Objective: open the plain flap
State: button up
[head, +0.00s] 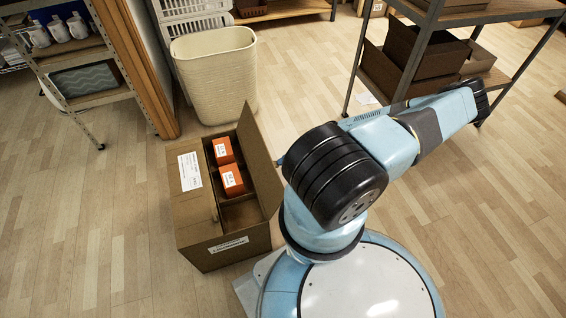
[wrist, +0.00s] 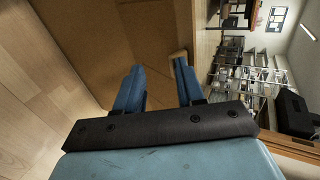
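The cardboard box (head: 243,244) stands on the floor left of my base in the head view. Its plain flap (head: 257,160) stands up along the right side, tilted slightly outward. The other flap (head: 194,190), with a white label, lies flat over the left part. Two orange cartons (head: 228,180) show inside the box. My gripper (wrist: 156,67) is open in the wrist view, its two blue fingers apart with nothing clearly held. A brown cardboard-like surface (wrist: 135,35) fills the space ahead of the fingers; contact cannot be told. In the head view my arm hides most of the gripper.
A cream bin (head: 214,75) stands behind the box. A shelf (head: 85,62) and brown boards (head: 135,70) are at the left. A metal rack (head: 425,45) with brown boxes stands at the back right. The wooden floor left of the box is clear.

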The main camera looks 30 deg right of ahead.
jog(key=s+d, duration=0.2)
jog(key=d, duration=0.7)
jog(key=shift+d+f, duration=0.15)
jog(key=shift+f, duration=0.1)
dwell(0.7)
dwell(0.3)
jog(key=v, duration=1.3)
jog(key=shift+d, duration=0.45)
